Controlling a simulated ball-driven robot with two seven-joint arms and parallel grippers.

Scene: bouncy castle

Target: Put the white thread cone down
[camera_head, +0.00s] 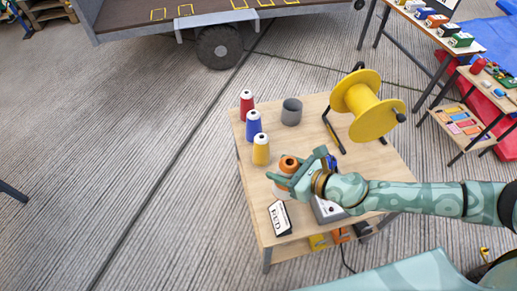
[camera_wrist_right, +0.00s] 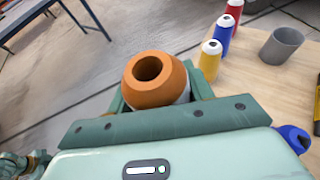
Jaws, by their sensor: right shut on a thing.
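My right gripper (camera_head: 284,179) is shut on the white thread cone (camera_head: 289,163), over the near left part of the wooden table (camera_head: 258,215). The cone's orange, hollow top shows above the fingers. In the right wrist view the same cone (camera_wrist_right: 150,79) sits between the green fingers, with a little white thread at its side. Its base is hidden, so I cannot tell whether it touches the table. Red (camera_head: 247,104), blue (camera_head: 254,126) and yellow (camera_head: 261,149) thread cones stand upright in a row along the left edge.
A grey cup (camera_head: 291,112) stands right of the cones, and a large yellow spool (camera_head: 364,104) stands at the back right. A small sign (camera_head: 280,217) and a grey box (camera_head: 327,210) are at the front. Bare wood lies between cup and gripper.

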